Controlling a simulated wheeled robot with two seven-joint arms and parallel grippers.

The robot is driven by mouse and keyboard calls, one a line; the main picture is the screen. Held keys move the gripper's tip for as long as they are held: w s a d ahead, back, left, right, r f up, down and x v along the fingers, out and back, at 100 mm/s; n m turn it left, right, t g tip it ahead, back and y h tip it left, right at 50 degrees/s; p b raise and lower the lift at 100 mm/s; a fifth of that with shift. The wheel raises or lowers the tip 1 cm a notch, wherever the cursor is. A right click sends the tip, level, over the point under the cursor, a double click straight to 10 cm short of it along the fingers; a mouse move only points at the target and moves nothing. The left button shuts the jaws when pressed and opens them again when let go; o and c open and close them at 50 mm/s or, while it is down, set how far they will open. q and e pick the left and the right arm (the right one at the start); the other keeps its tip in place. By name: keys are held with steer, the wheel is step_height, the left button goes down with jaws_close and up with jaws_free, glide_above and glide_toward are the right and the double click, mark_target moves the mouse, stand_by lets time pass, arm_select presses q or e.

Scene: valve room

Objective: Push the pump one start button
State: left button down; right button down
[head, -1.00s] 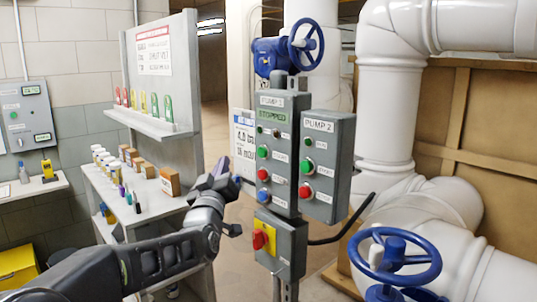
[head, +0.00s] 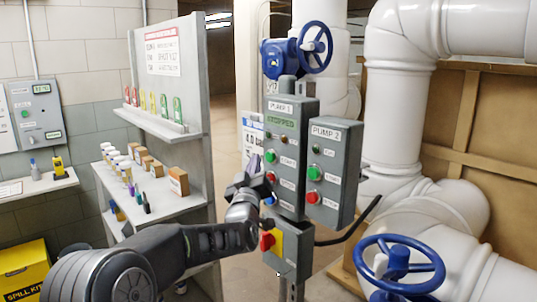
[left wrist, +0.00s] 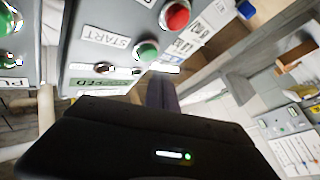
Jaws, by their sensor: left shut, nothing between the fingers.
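The grey PUMP 1 box (head: 291,150) stands mid-picture in the head view, with a display that seems to read STOPPED. Its green button (head: 270,156) sits above a red one (head: 270,177). In the left wrist view, the picture is turned over; the green button (left wrist: 147,50) is beside a START label (left wrist: 105,36) and the red button (left wrist: 175,14) is above. My left gripper (head: 254,166) is shut and empty, close to the box's left side. Its purple fingers (left wrist: 161,92) point toward the green button. Contact cannot be told.
The PUMP 2 box (head: 331,172) adjoins on the right. A yellow-plated red switch (head: 268,242) is below. A blue handwheel (head: 397,264) stands front right, another valve wheel (head: 316,49) above. A shelf unit (head: 165,207) with bottles and boxes stands left.

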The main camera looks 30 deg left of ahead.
arm_select(q)
steer(key=shift+w+d, duration=0.2)
steer(key=shift+w, duration=0.45)
steer(key=shift+w+f, duration=0.1)
steer(key=shift+w, duration=0.05)
stand_by(1.5)
steer(key=shift+w+d+b, duration=0.1)
steer(key=shift+w+b, duration=0.15)
steer(key=shift+b, duration=0.05)
steer(key=shift+w+d, duration=0.15)
steer(key=shift+w, duration=0.3)
stand_by(0.7)
steer(key=shift+s, duration=0.1)
steer(key=shift+s+a+b, duration=0.25)
steer(key=shift+s+b, duration=0.5)
steer(key=shift+b, duration=0.15)
